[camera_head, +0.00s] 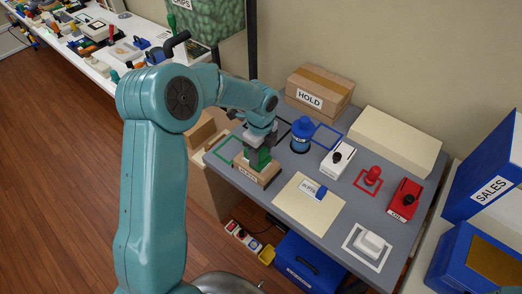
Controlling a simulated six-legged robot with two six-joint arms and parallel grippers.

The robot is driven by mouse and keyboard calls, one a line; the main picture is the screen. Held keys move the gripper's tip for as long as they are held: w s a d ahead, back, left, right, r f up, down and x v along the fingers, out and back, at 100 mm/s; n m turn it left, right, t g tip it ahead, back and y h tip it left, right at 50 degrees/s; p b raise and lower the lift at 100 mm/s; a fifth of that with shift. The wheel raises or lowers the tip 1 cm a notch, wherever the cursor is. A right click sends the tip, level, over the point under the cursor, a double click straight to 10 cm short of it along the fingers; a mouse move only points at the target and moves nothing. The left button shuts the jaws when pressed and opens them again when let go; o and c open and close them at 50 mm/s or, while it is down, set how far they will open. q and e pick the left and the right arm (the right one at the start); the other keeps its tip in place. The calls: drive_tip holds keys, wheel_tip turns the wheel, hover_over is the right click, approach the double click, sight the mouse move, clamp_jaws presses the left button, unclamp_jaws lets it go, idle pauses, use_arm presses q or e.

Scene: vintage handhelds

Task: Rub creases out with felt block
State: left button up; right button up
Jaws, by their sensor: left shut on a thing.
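My left gripper (259,151) is shut on a green block-like thing (257,160). The green thing is over a small brown labelled box (257,174) on the grey table; I cannot tell whether they touch. A cream sheet (296,214) lies flat to the right of the gripper, with a white-and-blue piece (317,189) on it. No creases can be made out at this size. A white block (369,243) sits inside a white outline at the front right. I cannot tell which thing is the felt block. My right gripper is not in view.
The grey table (400,165) also holds a blue bottle-like thing (301,134), a white device (337,160), a red knobbed thing (371,176), a red device (404,199), a HOLD carton (320,88) and a long cream box (395,140). Blue SALES boxes (488,188) stand at right.

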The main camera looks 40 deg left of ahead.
use_arm(q)
wheel_tip(320, 180, up, 8)
drive_tip(key=p, duration=0.6)
drive_tip(key=shift+w, duration=0.1)
drive_tip(key=s+d+n+b, duration=0.3)
drive_tip(key=d+n, duration=0.8)
drive_tip(key=n, duration=0.7)
drive_tip(key=shift+s+d+r+n, duration=0.15)
drive_tip(key=shift+r+n, duration=0.1)
drive_tip(key=shift+n, duration=0.15)
